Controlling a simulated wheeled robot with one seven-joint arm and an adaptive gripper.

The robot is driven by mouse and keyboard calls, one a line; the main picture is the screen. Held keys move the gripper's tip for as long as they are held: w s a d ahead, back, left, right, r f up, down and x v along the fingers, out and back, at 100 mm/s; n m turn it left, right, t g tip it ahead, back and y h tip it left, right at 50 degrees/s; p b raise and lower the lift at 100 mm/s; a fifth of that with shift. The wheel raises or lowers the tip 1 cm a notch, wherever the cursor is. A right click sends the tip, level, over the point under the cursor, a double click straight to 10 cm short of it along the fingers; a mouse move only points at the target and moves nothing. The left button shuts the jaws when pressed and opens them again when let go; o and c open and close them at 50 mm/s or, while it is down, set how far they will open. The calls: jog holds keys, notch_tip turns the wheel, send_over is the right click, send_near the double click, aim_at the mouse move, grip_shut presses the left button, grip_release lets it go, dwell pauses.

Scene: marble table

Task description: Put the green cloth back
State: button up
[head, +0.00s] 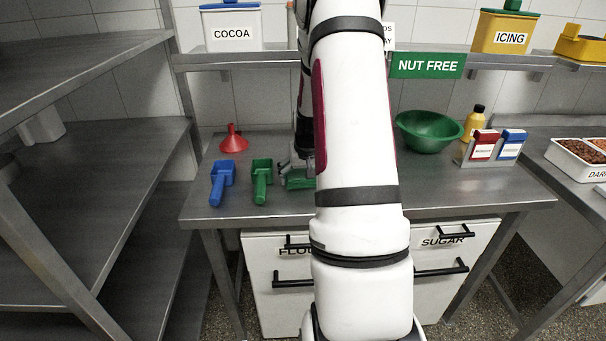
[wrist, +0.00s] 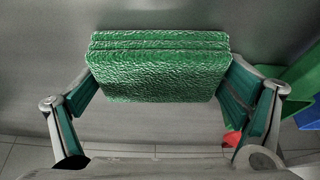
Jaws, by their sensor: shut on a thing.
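The green cloth (wrist: 160,70) is a folded, textured bundle. In the wrist view it sits between the two fingers of my gripper (wrist: 160,85), which press on its left and right ends. In the head view part of the cloth (head: 299,180) shows low over the steel worktop, just right of the green scoop. My gripper (head: 288,166) shows there beside it, and my arm hides the rest of both. I cannot tell whether the cloth touches the worktop.
A green scoop (head: 262,180), a blue scoop (head: 221,182) and a red funnel (head: 233,140) are on the left of the worktop. A green bowl (head: 428,132), a yellow bottle (head: 474,123) and a rack (head: 488,164) with red and blue packs stand right. A shelf (head: 280,62) runs above.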

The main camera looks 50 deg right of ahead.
jog(key=o, duration=0.9)
jog(key=shift+f, duration=0.1)
jog(key=shift+o, duration=0.2)
jog(key=v, duration=1.4)
jog(key=w+a+r+n, duration=0.1)
jog(key=a+r, duration=0.2)
jog(key=a, duration=0.2)
jog(key=a+r+n, duration=0.1)
jog(key=a+r, duration=0.2)
jog(key=a, duration=0.3)
jog(key=s+a+r+n+y+p, duration=0.1)
jog(key=s+a+r+n, duration=0.1)
jog(key=s+a, duration=0.4)
jog(key=s+a+r+n+y, duration=0.1)
jog(key=s+a, duration=0.4)
jog(key=a, duration=0.6)
jog(key=s+a+r+n+y+p, duration=0.1)
jog(key=s+a+r+n, duration=0.2)
jog(key=s+a, duration=0.3)
jog(key=shift+s+a+r+n+t+p, duration=0.4)
jog(key=shift+a+r, duration=0.25)
jog(key=shift+a, duration=1.1)
